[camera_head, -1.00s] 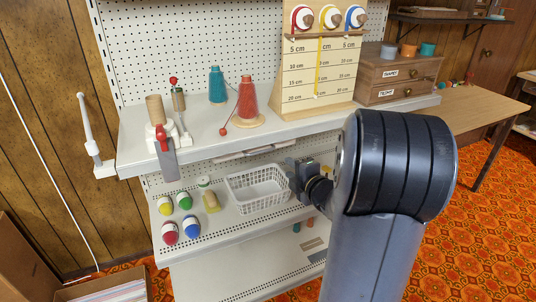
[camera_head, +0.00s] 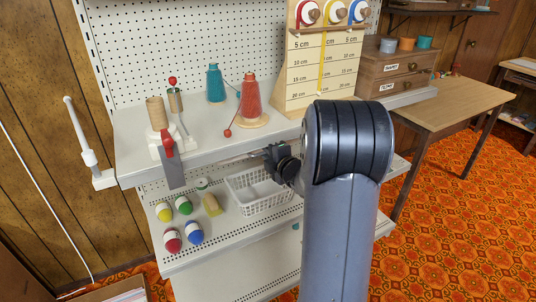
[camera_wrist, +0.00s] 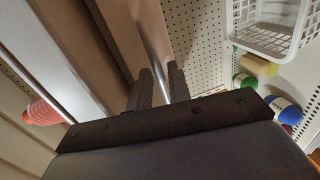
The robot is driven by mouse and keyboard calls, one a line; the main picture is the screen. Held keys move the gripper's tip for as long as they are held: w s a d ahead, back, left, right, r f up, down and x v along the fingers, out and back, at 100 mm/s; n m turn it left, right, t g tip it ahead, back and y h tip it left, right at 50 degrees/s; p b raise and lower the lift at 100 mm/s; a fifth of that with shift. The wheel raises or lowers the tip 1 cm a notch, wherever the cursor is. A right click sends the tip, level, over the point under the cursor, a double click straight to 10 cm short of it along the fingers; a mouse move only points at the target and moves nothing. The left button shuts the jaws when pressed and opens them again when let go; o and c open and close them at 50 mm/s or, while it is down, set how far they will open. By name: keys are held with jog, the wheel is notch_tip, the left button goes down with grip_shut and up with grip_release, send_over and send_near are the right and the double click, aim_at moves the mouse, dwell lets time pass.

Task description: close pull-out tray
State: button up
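The pull-out tray shows as a thin front edge with a pale handle bar (camera_head: 236,160) just under the top shelf. My gripper (camera_head: 271,157) is at the right part of this bar; my arm hides what lies further right. In the wrist view, my gripper (camera_wrist: 160,84) has its two dark fingers apart, with a shiny metal bar (camera_wrist: 153,32) running toward the gap between them. A brown panel (camera_wrist: 98,45) lies left of the bar. Whether the fingers touch the bar I cannot tell.
A white basket (camera_head: 258,192) and several coloured yarn balls (camera_head: 183,205) sit on the lower shelf. Above, the top shelf (camera_head: 215,148) holds a red cone (camera_head: 251,98), a teal cone (camera_head: 215,83) and a red-handled tool (camera_head: 170,150) overhanging the front edge.

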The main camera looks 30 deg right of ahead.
grip_shut()
jog(key=shift+w+b, duration=0.5)
jog(key=shift+b, duration=0.15)
jog(key=shift+c, duration=0.8)
grip_release()
jog(key=shift+r, duration=0.15)
jog(key=o, duration=0.5)
jog(key=shift+w, duration=0.1)
jog(key=shift+c, duration=0.2)
